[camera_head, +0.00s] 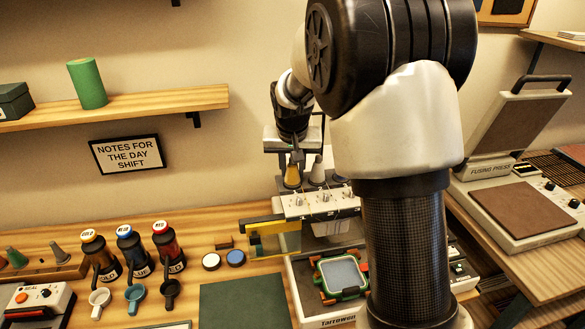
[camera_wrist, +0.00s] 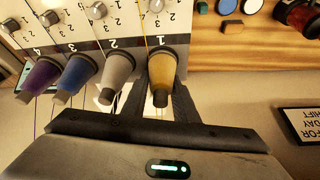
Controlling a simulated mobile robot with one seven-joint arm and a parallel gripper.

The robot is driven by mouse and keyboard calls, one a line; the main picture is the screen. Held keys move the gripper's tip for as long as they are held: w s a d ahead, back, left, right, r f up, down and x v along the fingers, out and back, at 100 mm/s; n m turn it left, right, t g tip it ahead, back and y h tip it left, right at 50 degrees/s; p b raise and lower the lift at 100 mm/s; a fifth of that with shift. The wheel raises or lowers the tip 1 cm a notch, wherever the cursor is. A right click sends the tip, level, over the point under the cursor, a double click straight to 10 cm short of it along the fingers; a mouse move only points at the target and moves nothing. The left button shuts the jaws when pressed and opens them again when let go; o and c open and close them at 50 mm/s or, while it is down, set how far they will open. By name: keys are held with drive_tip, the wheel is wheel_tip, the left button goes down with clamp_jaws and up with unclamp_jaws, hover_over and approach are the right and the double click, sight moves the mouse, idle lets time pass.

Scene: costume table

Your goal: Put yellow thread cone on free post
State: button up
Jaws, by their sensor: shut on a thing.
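The yellow thread cone (camera_head: 292,176) is at the left end of the row on top of the white machine head (camera_head: 318,205). In the wrist view the yellow cone (camera_wrist: 162,78) lines up with the number 1, beside a grey cone (camera_wrist: 117,72), a blue cone (camera_wrist: 78,74) and a purple cone (camera_wrist: 40,78). My gripper (camera_wrist: 158,100) is shut on the yellow cone, with a dark finger on each side. The cone's base and any post under it are hidden, so I cannot tell whether it is seated. My arm hides part of the row in the head view.
The embroidery hoop (camera_head: 340,276) lies in front of the machine head. Three labelled bottles (camera_head: 129,252), cups and two round lids stand to the left. A wooden rack with cones (camera_head: 48,268) is at far left. The fusing press (camera_head: 515,200) is at right.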

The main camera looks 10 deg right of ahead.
drive_tip(key=shift+f, duration=0.3)
drive_tip(key=o, duration=1)
drive_tip(key=shift+r, duration=0.1)
drive_tip(key=shift+o, duration=0.2)
